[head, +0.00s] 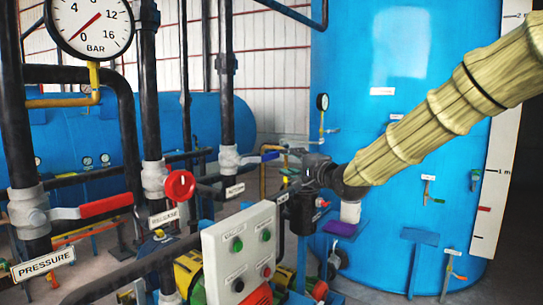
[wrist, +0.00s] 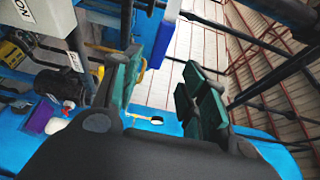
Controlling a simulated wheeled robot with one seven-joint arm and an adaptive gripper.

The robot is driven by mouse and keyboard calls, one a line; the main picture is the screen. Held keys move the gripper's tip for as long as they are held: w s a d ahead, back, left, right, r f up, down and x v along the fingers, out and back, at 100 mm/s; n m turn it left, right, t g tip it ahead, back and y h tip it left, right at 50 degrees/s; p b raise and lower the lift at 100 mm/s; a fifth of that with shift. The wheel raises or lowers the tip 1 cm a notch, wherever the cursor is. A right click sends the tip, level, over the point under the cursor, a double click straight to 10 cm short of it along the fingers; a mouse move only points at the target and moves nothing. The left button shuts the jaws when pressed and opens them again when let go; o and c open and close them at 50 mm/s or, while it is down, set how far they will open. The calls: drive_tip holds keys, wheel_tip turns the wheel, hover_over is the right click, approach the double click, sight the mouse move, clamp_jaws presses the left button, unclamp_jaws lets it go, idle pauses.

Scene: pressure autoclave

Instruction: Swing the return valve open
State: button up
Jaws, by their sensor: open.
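The likely return valve (head: 229,160) sits on the third black pipe in the head view, with a grey body and a blue lever (head: 262,157) pointing right.
A red-handled valve (head: 105,205) labelled PRESSURE and a red round knob (head: 180,185) stand to the left. A control box (head: 240,255) with buttons is below in front. A large blue tank (head: 400,100) stands behind my arm. Black pipes crowd the left side.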

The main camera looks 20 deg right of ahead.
sight(273, 157)
drive_tip(key=shift+p+x, duration=1.85)
drive_tip(key=shift+x, duration=3.5)
drive_tip(key=shift+a, duration=0.1)
clamp_jaws()
